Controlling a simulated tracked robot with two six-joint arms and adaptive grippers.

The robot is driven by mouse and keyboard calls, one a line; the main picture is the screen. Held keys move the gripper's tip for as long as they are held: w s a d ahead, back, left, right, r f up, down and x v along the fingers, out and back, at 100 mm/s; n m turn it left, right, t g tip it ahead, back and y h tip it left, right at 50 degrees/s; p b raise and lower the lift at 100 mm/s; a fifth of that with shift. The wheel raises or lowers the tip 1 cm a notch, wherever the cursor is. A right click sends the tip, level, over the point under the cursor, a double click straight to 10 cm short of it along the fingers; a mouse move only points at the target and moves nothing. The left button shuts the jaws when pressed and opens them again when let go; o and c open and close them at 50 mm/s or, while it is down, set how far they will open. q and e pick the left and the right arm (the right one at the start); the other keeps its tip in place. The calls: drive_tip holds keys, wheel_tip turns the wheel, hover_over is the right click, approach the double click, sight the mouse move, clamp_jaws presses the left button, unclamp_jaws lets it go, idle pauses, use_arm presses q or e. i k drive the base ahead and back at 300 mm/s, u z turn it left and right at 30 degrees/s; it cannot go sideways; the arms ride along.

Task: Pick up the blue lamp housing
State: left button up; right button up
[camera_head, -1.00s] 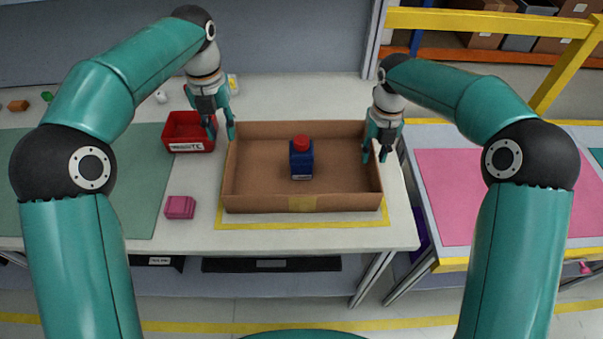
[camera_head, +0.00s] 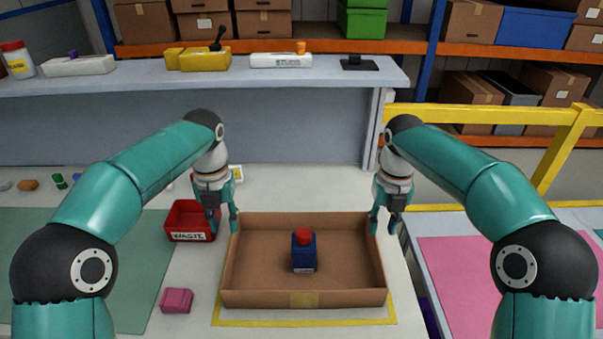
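A dark blue boxy housing with a red cap (camera_head: 303,253) stands upright near the middle of an open cardboard box (camera_head: 255,297). It is the only blue part I see in the box. My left gripper (camera_head: 223,226) points down by the box's far left corner, fingers apart and empty. My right gripper (camera_head: 384,227) points down by the box's far right corner, fingers apart and empty. Neither gripper touches the blue housing.
A red bin labelled WASTE (camera_head: 190,222) stands left of the box. A pink block (camera_head: 176,300) lies near the box's front left. A raised shelf (camera_head: 300,80) with several items runs behind the table. A yellow rail (camera_head: 480,118) stands at the right.

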sight(303, 258)
drive_tip(key=k, duration=1)
